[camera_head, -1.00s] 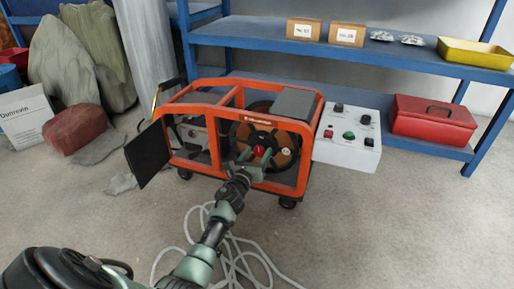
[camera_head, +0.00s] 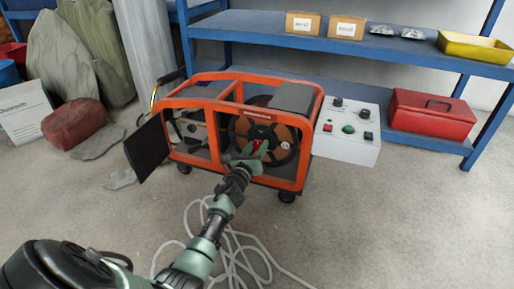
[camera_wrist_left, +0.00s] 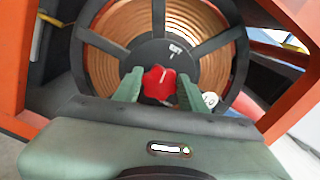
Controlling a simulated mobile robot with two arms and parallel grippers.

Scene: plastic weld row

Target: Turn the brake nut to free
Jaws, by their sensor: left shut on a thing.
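The brake nut is a red lobed knob (camera_wrist_left: 159,83) with a small white mark, at the hub of a wire spool (camera_wrist_left: 103,58). The spool has black spokes and copper-coloured windings and sits inside an orange-framed machine (camera_head: 213,145). My left gripper (camera_wrist_left: 160,87) is shut on the nut, with one green finger on each side of it. In the head view the left gripper (camera_head: 254,155) reaches into the front of the frame, and the fingers partly hide the red nut (camera_head: 257,144). A small white label (camera_wrist_left: 178,50) is on the black hub above the nut; I cannot read it surely. My right gripper is not in view.
A white control box (camera_head: 347,134) with knobs and buttons adjoins the frame's right side. A black panel (camera_head: 149,151) stands out at its left. White cable (camera_head: 232,257) lies coiled on the floor below my arm. A blue shelf (camera_head: 400,50) is behind.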

